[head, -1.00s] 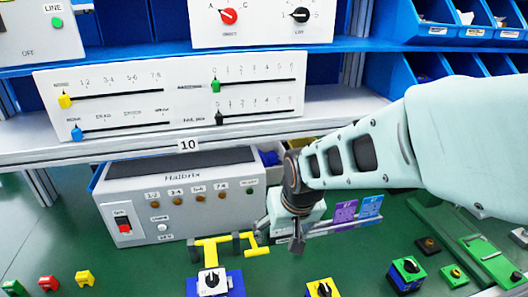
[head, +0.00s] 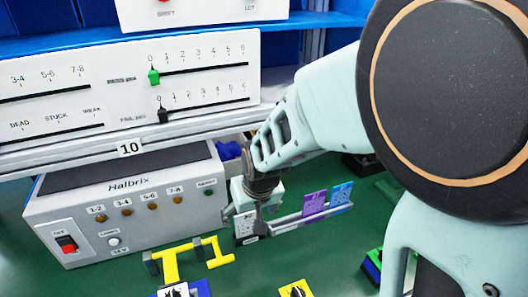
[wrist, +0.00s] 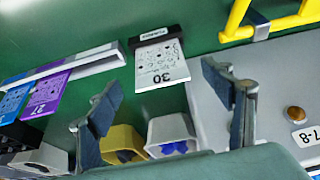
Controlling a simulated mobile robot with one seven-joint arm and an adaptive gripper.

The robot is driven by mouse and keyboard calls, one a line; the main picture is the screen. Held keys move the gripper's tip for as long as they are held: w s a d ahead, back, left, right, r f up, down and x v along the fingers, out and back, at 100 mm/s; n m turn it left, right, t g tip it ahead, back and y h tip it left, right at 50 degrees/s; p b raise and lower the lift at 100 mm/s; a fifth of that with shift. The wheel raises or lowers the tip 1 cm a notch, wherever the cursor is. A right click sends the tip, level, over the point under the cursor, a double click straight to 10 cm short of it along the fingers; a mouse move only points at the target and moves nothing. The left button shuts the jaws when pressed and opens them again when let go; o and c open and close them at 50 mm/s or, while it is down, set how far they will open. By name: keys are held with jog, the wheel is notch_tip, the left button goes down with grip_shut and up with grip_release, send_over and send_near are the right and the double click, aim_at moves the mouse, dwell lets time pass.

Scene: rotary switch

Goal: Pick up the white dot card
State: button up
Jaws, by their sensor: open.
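In the head view the white card (head: 245,229) shows just left of my gripper (head: 262,226), which hides part of that end of the rail. In the wrist view my gripper (wrist: 161,80) is open, one finger on each side of the card in the picture. Nothing is between the fingers that I can see touching them. How far the fingertips are from the card is hard to tell.
A purple card (head: 314,203) and a blue card (head: 341,194) stand on the same rail (head: 300,217). The grey Halbrix box (head: 130,215) is left of the gripper. A yellow bar frame (head: 190,257) stands in front.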

aim_at(248, 219)
jog(key=shift+b+x, duration=0.5)
jog(key=shift+x, duration=2.1)
jog(key=shift+w+r, duration=0.1)
jog(key=shift+c, duration=0.5)
